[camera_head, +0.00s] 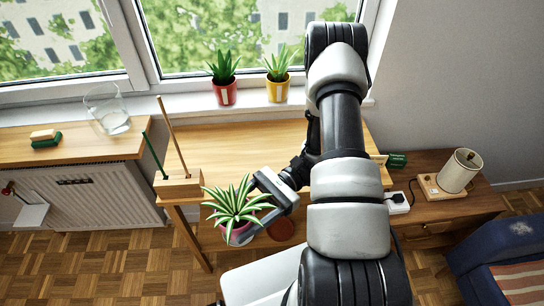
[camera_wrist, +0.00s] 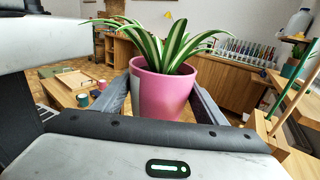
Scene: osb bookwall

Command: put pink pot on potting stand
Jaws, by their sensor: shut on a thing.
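The pink pot (camera_head: 239,238) holds a spiky green-and-white striped plant and is in the lower middle of the head view. It fills the centre of the wrist view (camera_wrist: 162,95), upright. My gripper (camera_head: 252,222) is shut on the pot, with one finger on each side. The pot is in the air in front of the wooden table (camera_head: 221,145) under the window, which is the likely potting stand. Much of that tabletop is bare; my arm covers its right part. Leaves hide part of the pot's rim.
A wooden block (camera_head: 178,187) with upright sticks stands at the table's front left corner, close to the plant. A red pot (camera_head: 225,94) and a yellow pot (camera_head: 277,92) stand on the windowsill. A glass vessel (camera_head: 109,110) stands at left, a lamp (camera_head: 460,170) at right.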

